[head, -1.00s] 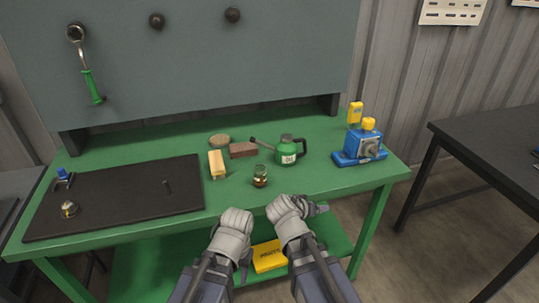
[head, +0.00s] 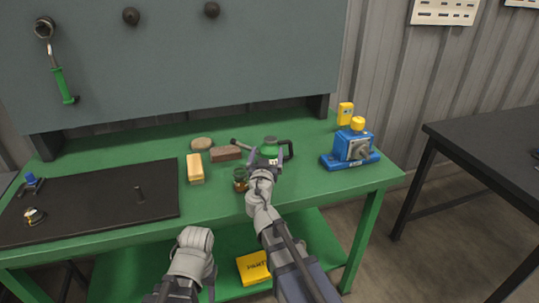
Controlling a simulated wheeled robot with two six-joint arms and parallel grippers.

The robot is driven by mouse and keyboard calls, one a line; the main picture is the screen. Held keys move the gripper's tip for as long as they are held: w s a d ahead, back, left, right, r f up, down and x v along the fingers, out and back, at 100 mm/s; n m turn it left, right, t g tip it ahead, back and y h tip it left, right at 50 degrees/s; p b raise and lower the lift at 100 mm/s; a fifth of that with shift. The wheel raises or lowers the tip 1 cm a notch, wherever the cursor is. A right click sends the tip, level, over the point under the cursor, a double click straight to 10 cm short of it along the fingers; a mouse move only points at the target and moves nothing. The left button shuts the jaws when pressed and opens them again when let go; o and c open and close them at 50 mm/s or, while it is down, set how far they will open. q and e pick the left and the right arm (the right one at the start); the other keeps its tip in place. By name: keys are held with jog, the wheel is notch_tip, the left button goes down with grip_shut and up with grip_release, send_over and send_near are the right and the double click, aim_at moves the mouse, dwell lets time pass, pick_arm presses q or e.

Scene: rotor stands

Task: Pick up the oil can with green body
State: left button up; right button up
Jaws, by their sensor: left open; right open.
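The oil can with green body (head: 269,148) stands upright on the green workbench, with a dark handle on its right and a dark spout pointing left. My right gripper (head: 264,165) is open just in front of the can and overlaps its lower part in the view. I cannot tell whether the fingers touch it. My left gripper (head: 196,238) is low in front of the bench's front edge, away from the can; its fingers are hard to make out.
A small jar (head: 240,179) stands close left of my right gripper. A brown block (head: 226,153), a yellow block (head: 195,168) and a round tan disc (head: 201,143) lie further left. A blue device (head: 351,148) stands right. A black mat (head: 100,203) covers the bench's left.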

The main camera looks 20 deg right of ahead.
aim_at(270, 145)
jog(key=shift+x, duration=2.95)
jog(key=shift+s+d+f, duration=0.1)
jog(key=shift+s+d, duration=0.1)
grip_shut()
